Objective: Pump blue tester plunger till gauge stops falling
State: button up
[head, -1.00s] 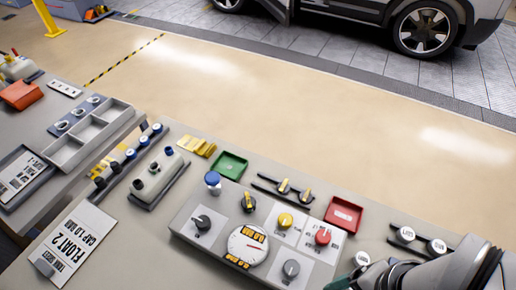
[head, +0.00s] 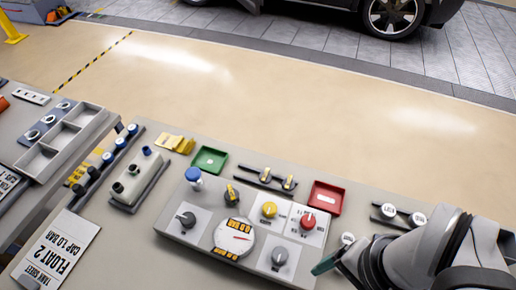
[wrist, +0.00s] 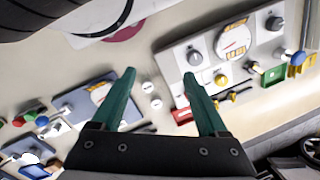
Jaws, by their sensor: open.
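The blue plunger (head: 193,174) stands upright on a pale collar at the back left of the grey tester panel. It also shows at the right of the wrist view (wrist: 298,58). The round white gauge (head: 234,237) has yellow-and-black labels and a red needle; its reading is too small to tell. The gauge also shows in the wrist view (wrist: 232,40). My gripper (wrist: 158,75) is open, its two teal fingers apart with nothing between them. In the head view its teal fingertip (head: 326,264) is right of the panel, well away from the plunger.
The panel also carries a yellow knob (head: 269,209), a red knob (head: 308,220), grey knobs (head: 279,257) and a yellow-black selector (head: 231,193). A green tray (head: 210,160) and a red tray (head: 327,197) lie behind it. A printed card (head: 58,245) is at left.

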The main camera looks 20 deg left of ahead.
jog(key=shift+c, duration=0.3)
